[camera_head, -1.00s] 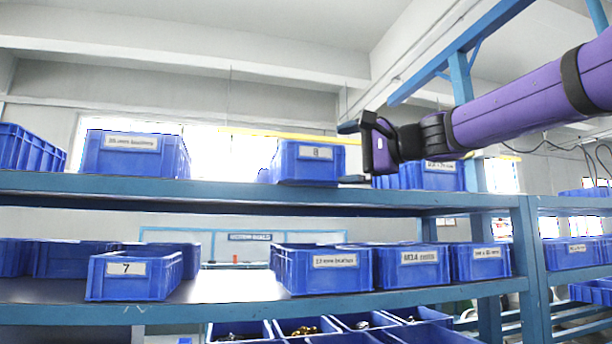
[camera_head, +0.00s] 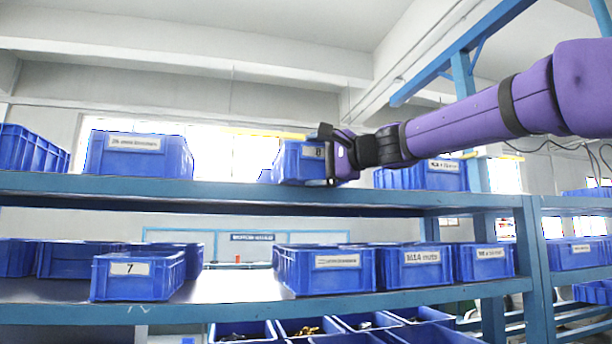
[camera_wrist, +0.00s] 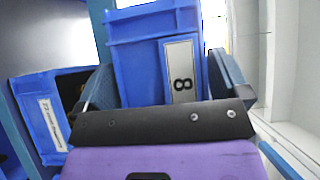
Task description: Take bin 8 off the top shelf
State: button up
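Bin 8 (camera_head: 291,164) is a blue crate on the top shelf (camera_head: 230,193), its front label partly hidden by my gripper (camera_head: 328,155) at its right front. In the wrist view, bin 8 (camera_wrist: 137,66) with its white "8" label lies between the two dark fingers of my gripper (camera_wrist: 160,72). The left finger is close against the bin's side. The right finger stands beside the other side, and the fingers look open; I cannot tell whether they touch it.
Another blue bin (camera_head: 138,156) stands to the left on the top shelf, with a clear gap between. A further bin (camera_head: 430,176) stands to the right, behind my arm. The lower shelf (camera_head: 225,289) holds bin 7 (camera_head: 136,277) and several others.

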jog(key=c, duration=0.7)
jog(key=shift+o, duration=0.2)
notch_tip(320, 180, up, 18)
